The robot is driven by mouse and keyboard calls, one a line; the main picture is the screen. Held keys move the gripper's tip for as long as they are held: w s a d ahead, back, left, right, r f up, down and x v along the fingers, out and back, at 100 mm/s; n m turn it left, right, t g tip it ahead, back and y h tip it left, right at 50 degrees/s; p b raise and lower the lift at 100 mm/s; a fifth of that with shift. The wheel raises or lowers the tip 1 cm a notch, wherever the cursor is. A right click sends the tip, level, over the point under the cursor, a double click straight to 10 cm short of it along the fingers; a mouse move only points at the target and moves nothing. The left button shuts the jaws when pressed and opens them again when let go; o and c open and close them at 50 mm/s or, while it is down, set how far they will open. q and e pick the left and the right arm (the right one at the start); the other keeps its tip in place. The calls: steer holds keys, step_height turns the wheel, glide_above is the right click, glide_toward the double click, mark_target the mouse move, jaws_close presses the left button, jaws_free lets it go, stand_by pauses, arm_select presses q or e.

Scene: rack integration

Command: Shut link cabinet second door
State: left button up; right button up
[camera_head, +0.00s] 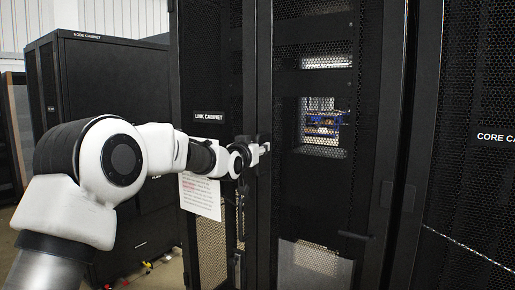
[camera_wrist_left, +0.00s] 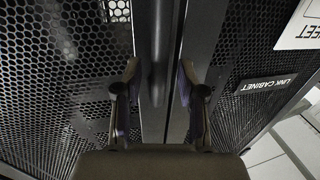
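The link cabinet is the tall black mesh-fronted rack in the head view, with a "LINK CABINET" label (camera_head: 209,117) on its left door (camera_head: 215,75). The label also shows turned over in the wrist view (camera_wrist_left: 267,85). A second mesh door (camera_head: 375,110) stands to the right, with lit equipment behind it; I cannot tell how far it stands from its frame. My left gripper (camera_head: 262,148) is at the seam between the doors. In the wrist view its fingers (camera_wrist_left: 161,88) are spread, with a dark upright handle (camera_wrist_left: 158,40) between or just beyond them; contact cannot be told.
A node cabinet (camera_head: 110,85) stands at the left, and a core cabinet (camera_head: 470,100) stands close at the right. A white printed sheet (camera_head: 201,196) hangs on the left door below the label. Small coloured items (camera_head: 148,267) lie on the floor at lower left.

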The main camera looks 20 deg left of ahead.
arm_select(q)
steer(key=s, duration=1.2)
steer(key=shift+d, duration=0.4)
steer(key=shift+w, duration=0.1)
